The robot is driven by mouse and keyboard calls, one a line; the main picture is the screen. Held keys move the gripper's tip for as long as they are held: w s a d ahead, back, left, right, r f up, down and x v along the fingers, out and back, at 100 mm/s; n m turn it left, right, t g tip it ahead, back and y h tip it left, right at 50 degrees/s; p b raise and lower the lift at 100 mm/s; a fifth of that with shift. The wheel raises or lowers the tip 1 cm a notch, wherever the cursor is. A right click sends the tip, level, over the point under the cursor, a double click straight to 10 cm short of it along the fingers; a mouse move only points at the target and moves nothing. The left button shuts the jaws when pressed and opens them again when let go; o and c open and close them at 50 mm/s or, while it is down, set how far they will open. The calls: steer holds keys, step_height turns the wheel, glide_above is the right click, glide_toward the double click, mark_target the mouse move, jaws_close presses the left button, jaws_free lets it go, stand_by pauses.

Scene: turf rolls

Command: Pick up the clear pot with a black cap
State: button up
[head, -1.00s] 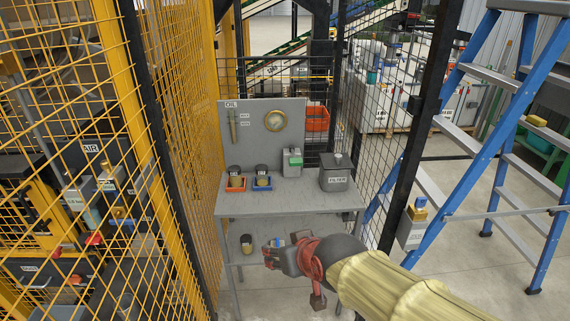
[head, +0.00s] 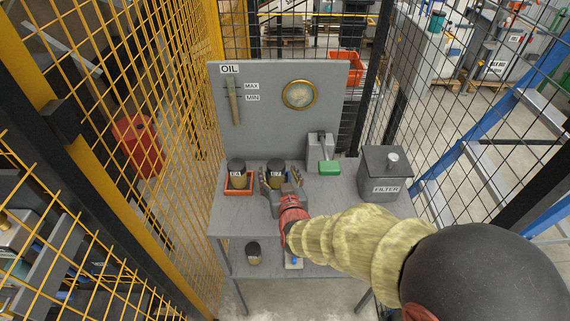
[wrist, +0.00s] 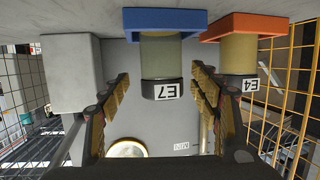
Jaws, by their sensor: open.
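A clear pot with amber contents and a black cap labelled E7 (head: 277,168) stands in a blue tray on the grey table. In the upside-down wrist view, the E7 pot (wrist: 161,58) hangs between my fingers, with the blue tray (wrist: 165,20) at its base. My gripper (wrist: 160,82) is open, one finger on each side of the pot, with gaps visible. A similar pot labelled E4 (head: 237,171) stands in an orange tray (head: 238,191) to the left. A third black-capped pot (head: 253,252) is on the lower shelf. My arm hides the blue tray's front in the head view.
A grey FILTER bin (head: 385,175) stands at the table's right. A grey box with a green part (head: 329,168) stands behind. The OIL panel (head: 265,125) with a round gauge (head: 299,94) rises at the back. Yellow mesh fencing (head: 180,150) borders the left.

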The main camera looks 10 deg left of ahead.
steer(key=b+x, duration=0.2)
steer(key=x, duration=0.5)
steer(key=shift+w+a+b, duration=0.1)
steer(key=shift+a+b, duration=0.15)
steer(key=shift+b, duration=0.05)
steer(key=shift+r, duration=0.1)
steer(key=c, duration=1.5)
jaws_close()
